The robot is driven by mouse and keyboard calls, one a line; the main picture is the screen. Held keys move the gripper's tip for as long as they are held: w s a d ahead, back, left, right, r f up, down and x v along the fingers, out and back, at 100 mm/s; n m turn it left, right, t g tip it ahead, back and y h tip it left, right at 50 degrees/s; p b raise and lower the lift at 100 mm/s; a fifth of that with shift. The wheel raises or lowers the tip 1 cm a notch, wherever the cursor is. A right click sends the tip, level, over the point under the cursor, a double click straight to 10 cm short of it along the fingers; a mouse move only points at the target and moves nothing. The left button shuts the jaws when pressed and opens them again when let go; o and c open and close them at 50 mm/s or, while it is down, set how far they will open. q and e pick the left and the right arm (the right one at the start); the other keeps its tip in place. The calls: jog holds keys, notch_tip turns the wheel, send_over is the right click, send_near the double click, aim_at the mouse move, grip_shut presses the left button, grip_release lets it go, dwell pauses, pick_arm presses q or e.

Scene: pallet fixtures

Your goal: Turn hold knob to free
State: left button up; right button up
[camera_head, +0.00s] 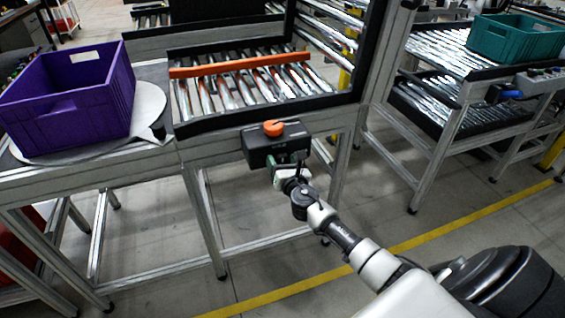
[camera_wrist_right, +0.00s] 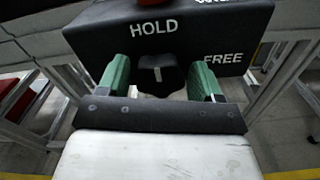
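The black control box (camera_head: 262,150) is mounted on the front of the roller frame. In the right wrist view its face (camera_wrist_right: 215,30) reads HOLD at upper left and FREE at lower right. The black hold knob (camera_wrist_right: 157,76) sits below HOLD, its white mark upright, pointing up toward that word. My right gripper (camera_head: 286,170) is at the front of the box. In the wrist view its green fingers (camera_wrist_right: 160,68) stand either side of the knob with visible gaps, open and not closed on it. My left gripper is not in view.
An orange mushroom-shaped button (camera_head: 273,128) sits on top of the box. An orange bar (camera_head: 235,64) lies across the rollers behind. A purple crate (camera_head: 75,95) stands at left on a round plate, a teal crate (camera_head: 518,38) at right. Floor in front is open.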

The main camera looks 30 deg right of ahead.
jog(key=c, duration=0.7)
jog(key=shift+o, duration=0.2)
jog(key=shift+m, duration=0.3)
jog(key=m+b, duration=0.1)
jog(key=m, duration=0.1)
jog(key=shift+f+m, duration=0.1)
jog(key=shift+m, duration=0.3)
jog(key=m+b, duration=0.1)
jog(key=m, duration=0.2)
jog(key=shift+m, duration=0.4)
jog(key=m+b, duration=0.1)
jog(key=m, duration=0.9)
jog(key=shift+m, duration=0.3)
